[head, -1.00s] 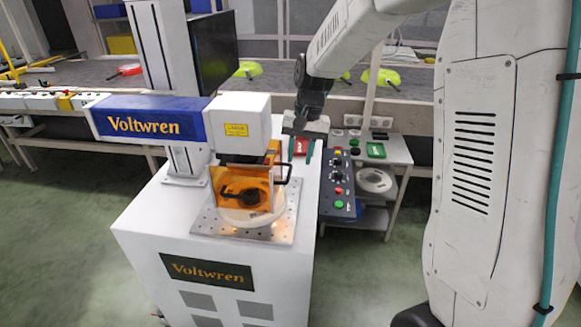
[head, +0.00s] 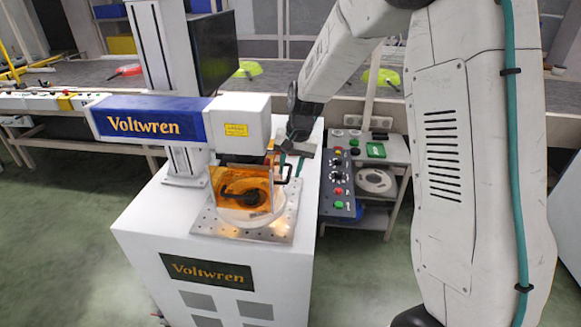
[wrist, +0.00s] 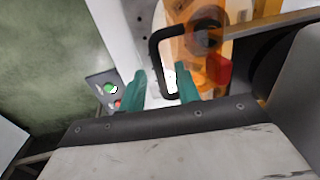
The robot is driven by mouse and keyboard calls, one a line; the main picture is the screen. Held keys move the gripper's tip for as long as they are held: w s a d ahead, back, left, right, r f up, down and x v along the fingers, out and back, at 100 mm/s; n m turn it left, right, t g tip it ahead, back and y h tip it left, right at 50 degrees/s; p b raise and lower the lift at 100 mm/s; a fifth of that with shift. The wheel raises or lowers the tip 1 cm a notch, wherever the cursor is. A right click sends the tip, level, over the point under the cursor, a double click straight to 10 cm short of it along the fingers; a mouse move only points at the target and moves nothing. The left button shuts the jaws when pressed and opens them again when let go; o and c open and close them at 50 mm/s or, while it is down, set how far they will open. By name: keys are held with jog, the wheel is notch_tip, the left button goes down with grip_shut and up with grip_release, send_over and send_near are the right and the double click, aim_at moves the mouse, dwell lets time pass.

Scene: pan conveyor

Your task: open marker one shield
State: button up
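The marker (head: 180,120), a white machine with a blue "Voltwren" head, stands left of centre. Its transparent orange shield (head: 228,200) hangs lowered in front of the round white fixture, and a dark object (head: 246,192) shows through it. The black handle (head: 286,177) sticks out at the shield's right. In the wrist view the handle (wrist: 154,62) has its upright bar between the teal fingers of my gripper (wrist: 162,84). The fingers are apart, with a gap to the bar. The right finger overlaps the handle's lower end; I cannot tell whether they touch.
A control panel (head: 340,185) with knobs and buttons stands just right of the marker, beside a small side table (head: 392,150). A conveyor (head: 300,75) with green and red pans runs behind. Green floor is open in front.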

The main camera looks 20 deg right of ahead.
grip_shut()
notch_tip(320, 180, up, 13)
jog(key=shift+f, duration=0.15)
grip_release()
notch_tip(320, 180, up, 8)
jog(key=d, duration=0.1)
jog(key=shift+s+f, duration=0.2)
jog(key=shift+s, duration=0.1)
jog(key=shift+d, duration=0.1)
dwell(0.4)
